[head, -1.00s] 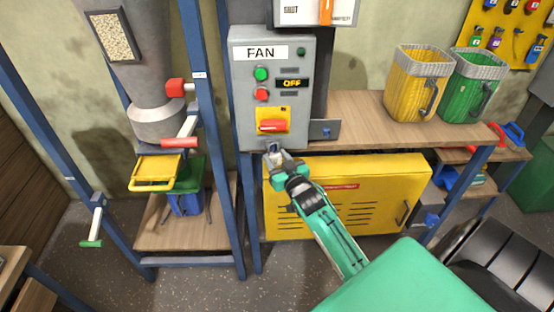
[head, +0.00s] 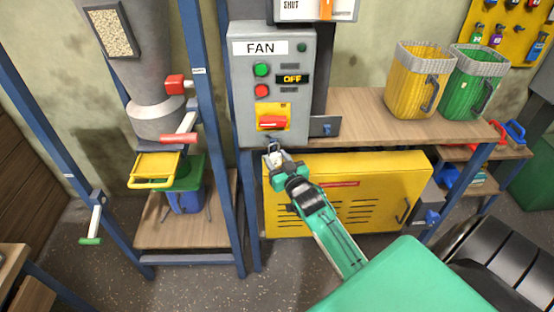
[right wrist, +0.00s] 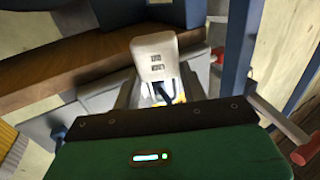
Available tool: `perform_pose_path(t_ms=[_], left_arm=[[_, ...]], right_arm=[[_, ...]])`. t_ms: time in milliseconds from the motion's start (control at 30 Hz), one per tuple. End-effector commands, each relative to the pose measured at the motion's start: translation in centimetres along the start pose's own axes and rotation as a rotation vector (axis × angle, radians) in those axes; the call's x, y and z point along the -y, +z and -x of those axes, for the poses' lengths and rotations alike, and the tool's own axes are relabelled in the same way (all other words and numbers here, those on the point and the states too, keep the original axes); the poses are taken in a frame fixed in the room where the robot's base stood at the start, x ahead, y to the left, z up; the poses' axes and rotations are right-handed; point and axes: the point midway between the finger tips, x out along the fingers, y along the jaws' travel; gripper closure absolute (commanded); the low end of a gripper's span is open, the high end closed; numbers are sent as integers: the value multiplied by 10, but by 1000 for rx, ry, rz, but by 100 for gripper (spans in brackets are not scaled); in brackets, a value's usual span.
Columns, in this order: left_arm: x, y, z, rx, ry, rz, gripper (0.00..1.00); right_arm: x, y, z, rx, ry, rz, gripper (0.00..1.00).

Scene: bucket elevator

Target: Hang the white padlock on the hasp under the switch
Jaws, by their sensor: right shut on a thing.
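The grey FAN box (head: 299,104) stands ahead, its display reading OFF. Its red switch (head: 272,122) sits on a yellow plate low on the front. The hasp under the switch is too small to make out clearly. My right gripper (head: 280,162) is shut on the white padlock (head: 275,153), just below the box's lower edge. In the right wrist view the padlock (right wrist: 155,52) is a pale block with small dark markings, held between the fingers. I cannot tell whether its shackle touches the hasp. My left gripper is not in view.
A yellow louvred cabinet (head: 390,185) stands behind and right of my right gripper, under a wooden bench (head: 365,110). A blue post (head: 207,70) rises left of the box. Yellow (head: 410,85) and green (head: 470,90) buckets stand on the bench.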

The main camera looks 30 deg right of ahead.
Motion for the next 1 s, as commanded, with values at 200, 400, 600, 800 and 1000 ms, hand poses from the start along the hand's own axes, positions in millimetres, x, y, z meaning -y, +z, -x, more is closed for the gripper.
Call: perform_pose_path(t_ms=[200, 400, 600, 800, 1000], left_arm=[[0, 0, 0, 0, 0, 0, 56], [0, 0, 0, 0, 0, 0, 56], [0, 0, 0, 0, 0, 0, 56], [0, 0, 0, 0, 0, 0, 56], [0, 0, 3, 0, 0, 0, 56]], right_arm=[[0, 0, 0, 0, 0, 0, 49], [0, 0, 0, 0, 0, 0, 31], [0, 0, 0, 1, 0, 0, 31], [0, 0, 0, 1, 0, 0, 31], [2, 0, 5, 2, 0, -1, 31]])
